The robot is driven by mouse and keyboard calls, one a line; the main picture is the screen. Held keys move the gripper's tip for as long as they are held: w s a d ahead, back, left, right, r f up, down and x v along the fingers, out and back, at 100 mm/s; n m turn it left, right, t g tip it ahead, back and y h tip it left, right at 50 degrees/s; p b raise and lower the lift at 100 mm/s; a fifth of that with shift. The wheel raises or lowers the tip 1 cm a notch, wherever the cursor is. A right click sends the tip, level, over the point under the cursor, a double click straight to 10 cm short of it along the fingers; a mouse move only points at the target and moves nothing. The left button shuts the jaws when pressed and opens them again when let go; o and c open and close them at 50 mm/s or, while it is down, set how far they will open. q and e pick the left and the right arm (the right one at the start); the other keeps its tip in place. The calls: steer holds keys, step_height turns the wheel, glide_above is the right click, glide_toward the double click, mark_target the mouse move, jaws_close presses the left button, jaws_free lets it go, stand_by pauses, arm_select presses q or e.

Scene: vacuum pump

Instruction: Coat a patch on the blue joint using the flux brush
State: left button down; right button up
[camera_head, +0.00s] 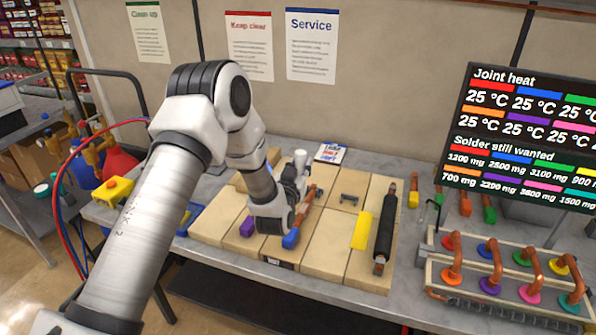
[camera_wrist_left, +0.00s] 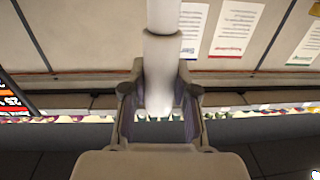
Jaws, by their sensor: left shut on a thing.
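My left gripper (camera_wrist_left: 160,105) is shut on a pale, rounded cylindrical thing (camera_wrist_left: 163,72) in the left wrist view. I cannot tell from its shape whether this is the flux brush; its far end runs out of the top of that view. In the head view my left wrist hangs low over the tan work board, and the fingers are hard to make out there. A copper piece with a blue end (camera_head: 290,240) lies right by the wrist, partly hidden. My right gripper is not in view.
The rack (camera_head: 435,275) carries several coloured joints. A dark screen (camera_head: 530,130) stands behind it. A red-and-blue hose pair hangs at the left.

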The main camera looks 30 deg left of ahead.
arm_select(q)
steer(key=shift+r+p, duration=0.35)
steer(key=shift+r, duration=0.7)
